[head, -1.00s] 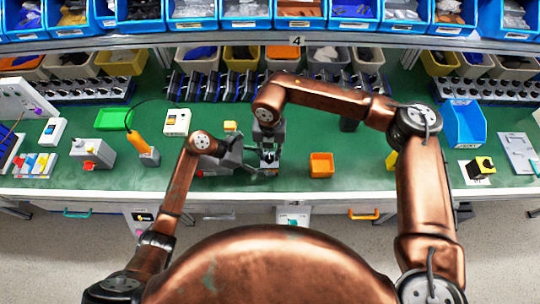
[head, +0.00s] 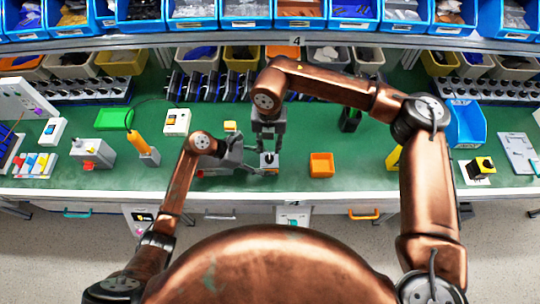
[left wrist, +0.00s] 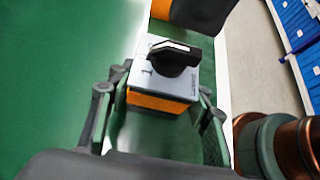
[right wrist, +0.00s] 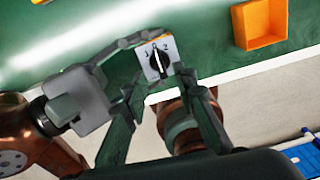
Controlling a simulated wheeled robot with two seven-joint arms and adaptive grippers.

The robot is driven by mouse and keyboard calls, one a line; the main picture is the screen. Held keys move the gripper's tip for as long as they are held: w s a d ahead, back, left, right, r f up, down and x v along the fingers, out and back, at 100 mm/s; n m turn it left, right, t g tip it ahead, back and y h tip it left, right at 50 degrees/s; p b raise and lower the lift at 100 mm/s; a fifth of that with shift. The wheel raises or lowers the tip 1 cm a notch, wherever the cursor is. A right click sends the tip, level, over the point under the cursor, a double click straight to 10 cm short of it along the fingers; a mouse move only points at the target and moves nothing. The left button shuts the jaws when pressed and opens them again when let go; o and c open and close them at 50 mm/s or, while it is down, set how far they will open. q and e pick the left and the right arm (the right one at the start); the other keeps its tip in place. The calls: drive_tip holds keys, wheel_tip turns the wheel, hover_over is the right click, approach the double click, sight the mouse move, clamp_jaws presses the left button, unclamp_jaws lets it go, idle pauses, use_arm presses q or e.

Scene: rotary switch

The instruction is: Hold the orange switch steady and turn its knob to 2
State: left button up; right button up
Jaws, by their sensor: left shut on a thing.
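The orange switch has an orange body, a grey face and a black knob. It shows in the head view (head: 269,159), the left wrist view (left wrist: 160,88) and the right wrist view (right wrist: 152,69). My left gripper (head: 258,167) is shut on its body from the left, with a finger on either side. The knob (right wrist: 160,61) points between the marks 1 and 2 in the right wrist view. My right gripper (right wrist: 165,92) points down from above the switch, fingers spread, apart from the knob. The head view hides its fingertips partly.
An orange bin (head: 321,165) stands right of the switch on the green table. An orange-handled tool (head: 139,144) and a grey box with a red button (head: 92,153) stand to the left. Blue and beige bins line the back.

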sight(269, 156)
drive_tip(key=shift+n, duration=0.4)
drive_tip(key=shift+f, duration=2.55)
clamp_jaws()
